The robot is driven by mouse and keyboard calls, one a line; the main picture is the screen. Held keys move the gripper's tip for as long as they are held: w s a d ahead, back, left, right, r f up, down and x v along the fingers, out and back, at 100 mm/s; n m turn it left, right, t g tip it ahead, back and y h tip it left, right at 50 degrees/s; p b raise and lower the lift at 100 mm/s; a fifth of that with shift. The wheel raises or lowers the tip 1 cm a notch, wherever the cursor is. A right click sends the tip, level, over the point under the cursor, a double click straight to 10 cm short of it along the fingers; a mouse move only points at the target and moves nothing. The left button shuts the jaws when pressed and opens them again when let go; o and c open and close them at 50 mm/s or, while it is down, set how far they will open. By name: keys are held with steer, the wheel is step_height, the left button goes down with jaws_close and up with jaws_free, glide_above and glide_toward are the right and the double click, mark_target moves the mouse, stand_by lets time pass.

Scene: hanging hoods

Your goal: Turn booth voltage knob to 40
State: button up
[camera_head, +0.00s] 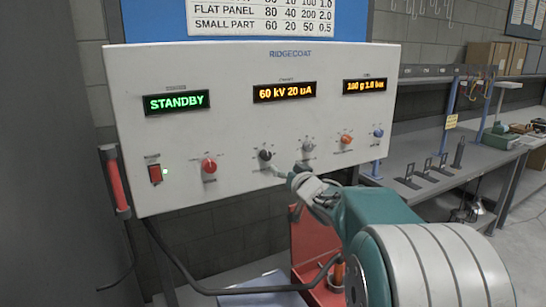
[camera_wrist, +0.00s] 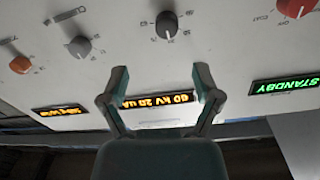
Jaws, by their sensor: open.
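The grey booth panel (camera_head: 230,115) has a row of knobs. The dark knob (camera_head: 265,155) is below the amber display (camera_head: 284,92), which reads 60 kV 20 uA. The knob labels are too small to read, so I cannot confirm which is voltage. My gripper (camera_head: 285,171) is close to the panel, just below and right of the dark knob. In the wrist view, which is upside down, my gripper (camera_wrist: 161,76) is open and empty. The dark knob (camera_wrist: 167,25) is beyond its fingertips, apart from them. The grey knob (camera_wrist: 80,45) is to its left.
A red knob (camera_head: 209,165), an orange knob (camera_head: 346,139) and a blue knob (camera_head: 378,133) share the panel. A red switch (camera_head: 155,173) is at its left. The green display (camera_head: 176,102) reads STANDBY. A workbench (camera_head: 440,165) stands at the right.

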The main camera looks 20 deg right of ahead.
mark_target(268, 157)
steer(key=w, duration=0.9)
steer(key=shift+w+d, duration=0.25)
steer(key=shift+w, duration=0.15)
steer(key=shift+w+a+r, duration=0.1)
steer(key=shift+w+a, duration=0.05)
steer(key=shift+a, duration=1)
steer(key=shift+c, duration=0.6)
steer(key=c, duration=0.5)
steer(key=shift+d, duration=0.4)
steer(key=c, duration=0.5)
steer(key=shift+d, duration=0.15)
jaws_close()
